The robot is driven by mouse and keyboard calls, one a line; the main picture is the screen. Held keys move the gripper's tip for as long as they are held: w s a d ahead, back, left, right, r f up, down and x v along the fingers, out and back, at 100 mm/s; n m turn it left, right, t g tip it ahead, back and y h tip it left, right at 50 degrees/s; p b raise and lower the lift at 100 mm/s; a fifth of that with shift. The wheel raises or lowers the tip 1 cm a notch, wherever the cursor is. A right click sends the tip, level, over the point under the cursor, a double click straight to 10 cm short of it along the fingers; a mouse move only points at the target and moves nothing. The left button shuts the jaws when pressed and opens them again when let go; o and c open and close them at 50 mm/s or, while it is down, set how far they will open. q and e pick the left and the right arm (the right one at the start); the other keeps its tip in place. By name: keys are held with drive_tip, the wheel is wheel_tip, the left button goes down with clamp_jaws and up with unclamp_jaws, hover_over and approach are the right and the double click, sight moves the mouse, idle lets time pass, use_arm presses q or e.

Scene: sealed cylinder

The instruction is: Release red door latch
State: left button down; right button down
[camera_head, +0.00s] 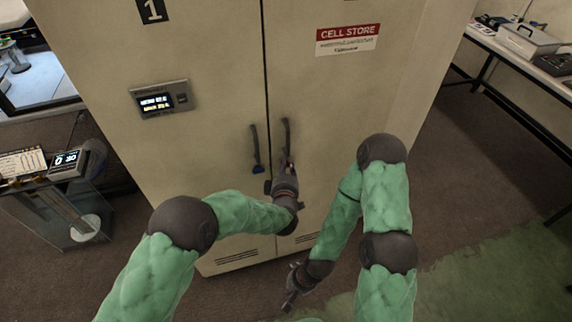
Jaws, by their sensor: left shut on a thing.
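A tall cream cabinet (215,60) with two doors stands ahead. The left door handle (254,142) is dark, with a blue latch (258,169) at its lower end. The right door handle (286,133) is dark and upright beside it. My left gripper (286,168) is at the lower end of the right handle and shut on it. The gripper covers that end, so I cannot make out a red latch there. Both doors look closed. My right gripper (290,299) hangs low in front of the cabinet base, away from the handles; its fingers are too small to read.
A display panel (160,100) is on the left door and a red and white sign (347,38) on the right one. A glass-sided stand with a small display (67,163) is at left. A bench (530,62) with equipment runs along the right. The floor between is clear.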

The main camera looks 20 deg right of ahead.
sight(289, 146)
use_arm(q)
drive_tip(key=m+y+p, duration=0.1)
drive_tip(key=p, duration=0.1)
drive_tip(key=m+y+p, duration=0.1)
drive_tip(key=m+p, duration=0.1)
drive_tip(key=m+g+y+p, duration=0.1)
drive_tip(key=m+p, duration=0.1)
drive_tip(key=shift+d+r+p, duration=0.2)
drive_tip(key=shift+d+p, duration=0.1)
drive_tip(key=shift+p, duration=0.05)
drive_tip(key=shift+d+f+m+y+p, duration=0.1)
drive_tip(key=shift+m+y+p, duration=0.4)
drive_tip(key=shift+m+p, duration=0.25)
drive_tip(key=shift+d+f+m+y+p, duration=0.1)
drive_tip(key=shift+m+y+p, duration=0.4)
drive_tip(key=shift+m+p, duration=0.2)
drive_tip(key=c, duration=1.4)
unclamp_jaws()
drive_tip(key=shift+r, duration=0.1)
drive_tip(key=shift+g, duration=0.3)
wheel_tip(289, 146, up, 10)
drive_tip(key=shift+f, duration=0.15)
